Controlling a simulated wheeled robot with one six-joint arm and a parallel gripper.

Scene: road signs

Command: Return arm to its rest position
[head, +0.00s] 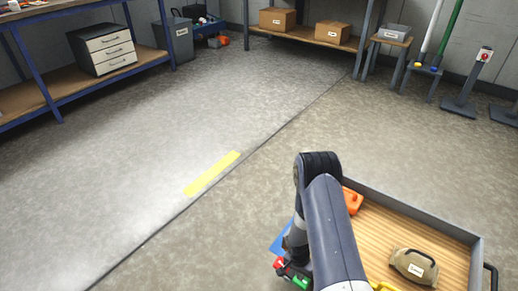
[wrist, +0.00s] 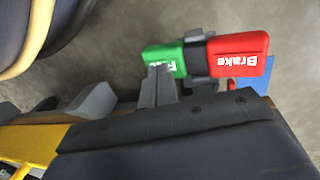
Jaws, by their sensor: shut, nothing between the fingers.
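My arm (head: 335,235) is folded low in front of me, over the left side of a wood-floored tray. In the wrist view the two grey fingers of my gripper (wrist: 157,72) are together, with nothing held between them. Beyond the fingertips is a red and green piece; its red part (wrist: 240,57) reads "Brake", and the lettering on its green part (wrist: 165,58) is partly covered by the fingers. Whether the fingers touch it I cannot tell. The red and green piece (head: 298,281) also shows beside my arm in the head view, where my gripper is not clearly visible.
The tray (head: 403,206) holds a tan bag (head: 413,267) and an orange item (head: 352,200). A yellow strip (head: 212,173) lies on open floor. A shelf with a drawer unit (head: 103,47) stands left; boxes (head: 278,20) and a sign post (head: 467,85) stand at the back.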

